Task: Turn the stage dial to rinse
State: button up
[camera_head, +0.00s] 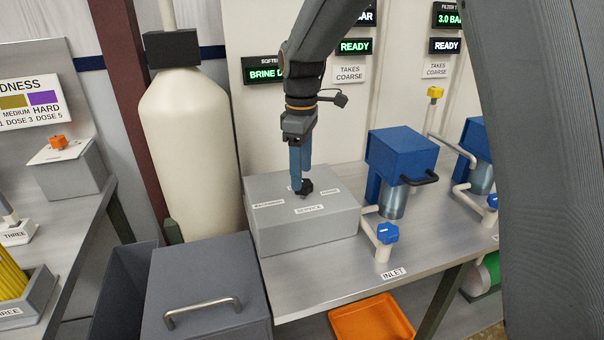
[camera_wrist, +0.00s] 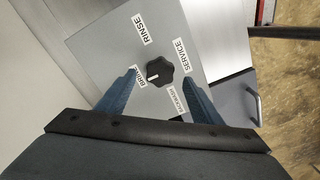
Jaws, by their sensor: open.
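The stage dial is a black lobed knob (camera_wrist: 160,72) on top of a grey box (camera_head: 300,235). In the wrist view the labels RINSE (camera_wrist: 144,29), SERVICE (camera_wrist: 184,55), BACKWASH (camera_wrist: 180,99) and BRINE (camera_wrist: 138,76) surround it. The knob's white mark seems to point left, towards BRINE. The dial also shows in the head view (camera_head: 303,189), partly below the fingers. My gripper (camera_head: 300,175) points down over the dial. Its blue fingers are apart, one on each side of the knob in the wrist view; I cannot tell whether they touch it.
A blue-topped filter housing (camera_head: 402,150) with a black handle stands right of the box. A blue valve knob (camera_head: 388,233) is at the front. A cream tank (camera_head: 188,140) stands behind left. A grey lidded bin (camera_head: 205,290) is front left. An orange tray (camera_head: 372,318) lies below the bench.

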jog(key=shift+f, duration=1.2)
jog(key=c, duration=1.1)
jog(key=shift+o, duration=0.2)
